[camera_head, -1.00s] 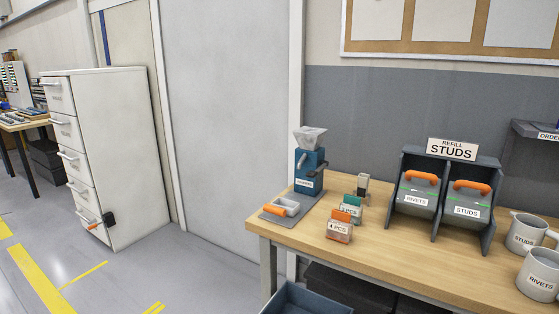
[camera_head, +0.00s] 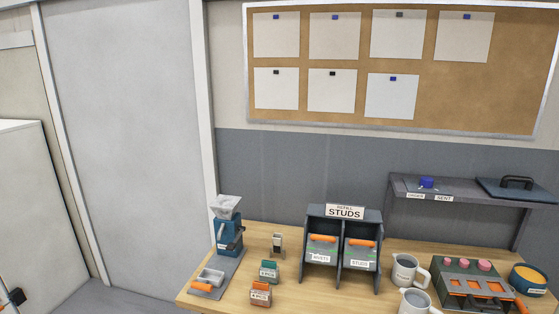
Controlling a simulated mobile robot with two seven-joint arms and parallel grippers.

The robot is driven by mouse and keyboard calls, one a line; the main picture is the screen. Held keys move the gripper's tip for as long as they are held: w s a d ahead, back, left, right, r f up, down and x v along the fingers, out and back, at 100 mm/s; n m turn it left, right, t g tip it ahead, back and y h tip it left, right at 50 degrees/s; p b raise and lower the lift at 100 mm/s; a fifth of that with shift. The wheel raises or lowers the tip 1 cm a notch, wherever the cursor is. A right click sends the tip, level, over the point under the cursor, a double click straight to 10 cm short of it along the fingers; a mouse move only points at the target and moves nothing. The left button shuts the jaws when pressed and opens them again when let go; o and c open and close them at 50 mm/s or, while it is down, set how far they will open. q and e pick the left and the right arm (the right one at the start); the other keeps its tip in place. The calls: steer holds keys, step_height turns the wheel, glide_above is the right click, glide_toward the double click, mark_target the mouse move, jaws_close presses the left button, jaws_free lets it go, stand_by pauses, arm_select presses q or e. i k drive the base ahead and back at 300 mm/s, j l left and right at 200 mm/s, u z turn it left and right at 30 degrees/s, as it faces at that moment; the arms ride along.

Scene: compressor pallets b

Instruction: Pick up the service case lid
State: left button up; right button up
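A dark flat lid with a black handle (camera_head: 517,183) lies on the right part of a grey wall shelf; it looks like the service case lid. Its right end runs close to the picture edge. Below it, on the workbench, stands a dark open case (camera_head: 447,271) with pink round tops and orange parts in it, partly cut off by the lower edge.
The wooden workbench (camera_head: 235,290) carries a blue hand-cranked device (camera_head: 229,236), small labelled boxes (camera_head: 260,293), a studs and rivets rack (camera_head: 308,245), grey mugs (camera_head: 404,270) and a blue-and-yellow tub (camera_head: 523,283). The shelf (camera_head: 460,191) also holds a blue item (camera_head: 426,182).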

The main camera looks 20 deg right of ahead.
mark_target(522, 187)
steer(key=z, duration=1.9)
